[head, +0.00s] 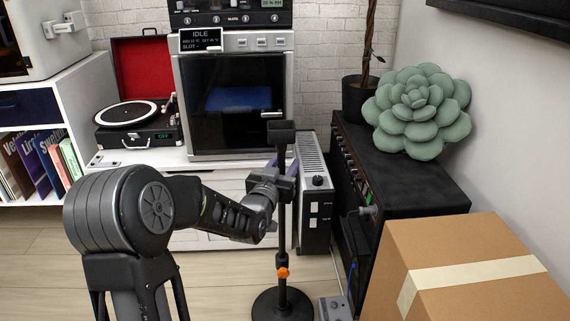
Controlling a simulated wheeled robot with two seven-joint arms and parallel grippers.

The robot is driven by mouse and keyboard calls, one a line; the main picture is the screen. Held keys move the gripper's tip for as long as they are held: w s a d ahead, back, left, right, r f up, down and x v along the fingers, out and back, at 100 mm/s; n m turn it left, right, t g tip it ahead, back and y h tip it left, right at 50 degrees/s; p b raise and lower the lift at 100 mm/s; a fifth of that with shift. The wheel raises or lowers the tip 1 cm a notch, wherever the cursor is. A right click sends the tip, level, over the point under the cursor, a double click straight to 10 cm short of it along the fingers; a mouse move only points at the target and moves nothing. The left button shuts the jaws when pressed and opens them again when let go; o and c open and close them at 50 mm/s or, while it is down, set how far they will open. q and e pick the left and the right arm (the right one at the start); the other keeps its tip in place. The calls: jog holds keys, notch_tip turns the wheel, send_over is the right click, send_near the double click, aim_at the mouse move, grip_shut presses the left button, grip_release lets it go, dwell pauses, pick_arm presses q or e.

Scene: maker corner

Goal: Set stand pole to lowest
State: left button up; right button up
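A black stand with a round base (282,304) stands on the floor in the middle. Its thin upright pole (282,235) has an orange knob (282,273) low down and a dark block-shaped head (281,131) at the top. My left gripper (284,171) is at the upper part of the pole, below the head. Purplish finger parts show on either side of the pole. I cannot tell whether they touch or grip it. My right gripper is not in view.
A grey heater-like unit (314,200) stands close behind the pole on the right. A cardboard box (475,275) is at the front right, and a small grey box (333,308) lies beside the stand's base. A 3D-printer-like cabinet (237,145) is behind. Floor at left is clear.

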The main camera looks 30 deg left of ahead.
pick_arm(q)
jog(key=p+v, duration=0.1)
jog(key=v, duration=0.6)
dwell(0.4)
